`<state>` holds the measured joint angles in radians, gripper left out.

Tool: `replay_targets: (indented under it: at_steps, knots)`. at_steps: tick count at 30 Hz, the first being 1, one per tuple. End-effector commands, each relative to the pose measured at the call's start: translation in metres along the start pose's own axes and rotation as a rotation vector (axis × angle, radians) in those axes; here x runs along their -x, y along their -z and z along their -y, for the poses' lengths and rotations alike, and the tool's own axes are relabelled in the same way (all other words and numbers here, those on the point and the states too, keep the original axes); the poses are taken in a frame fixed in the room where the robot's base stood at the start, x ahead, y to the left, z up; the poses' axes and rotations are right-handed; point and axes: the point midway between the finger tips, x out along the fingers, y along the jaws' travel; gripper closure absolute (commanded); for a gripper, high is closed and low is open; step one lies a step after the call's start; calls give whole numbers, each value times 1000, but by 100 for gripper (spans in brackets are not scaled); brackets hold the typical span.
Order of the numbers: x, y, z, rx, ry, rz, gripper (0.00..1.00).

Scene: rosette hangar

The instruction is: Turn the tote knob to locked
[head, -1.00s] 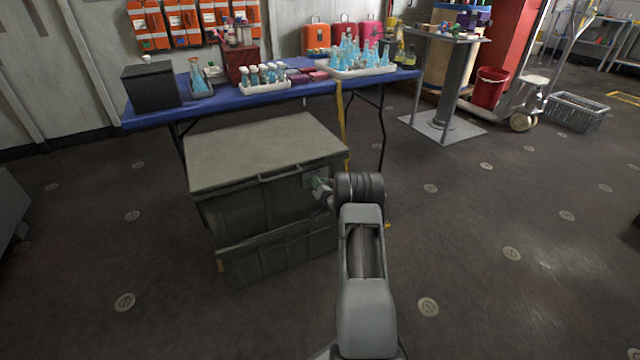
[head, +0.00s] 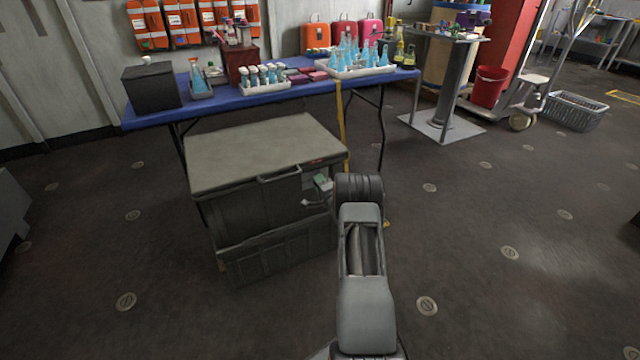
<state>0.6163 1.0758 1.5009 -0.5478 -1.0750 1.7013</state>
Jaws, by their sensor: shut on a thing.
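The tote (head: 262,215) is a large dark grey-green box with a flat lighter lid (head: 262,150) and a handle (head: 278,174) on its front. It stands on the floor before the blue table, lid down. My gripper (head: 316,192) is at the right part of the tote's front, just below the lid edge, reaching in from the right. It is shut on the tote knob, which is small and mostly hidden by the gripper. A pale green-white patch shows there, but I cannot make out the knob's angle or any locked mark.
The blue table (head: 225,101) behind the tote holds flasks, a white tray (head: 350,71), a black box (head: 151,86) and racks. A grey pedestal table (head: 440,85) stands at the back right. The floor to the right of the tote is open.

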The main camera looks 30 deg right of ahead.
Motion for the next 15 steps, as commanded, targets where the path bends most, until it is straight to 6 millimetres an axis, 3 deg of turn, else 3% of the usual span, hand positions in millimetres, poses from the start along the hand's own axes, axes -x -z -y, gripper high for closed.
replay_targets:
  at_steps: [15]
  knots:
    - [0, 1, 0, -163, 1, -2, 86]
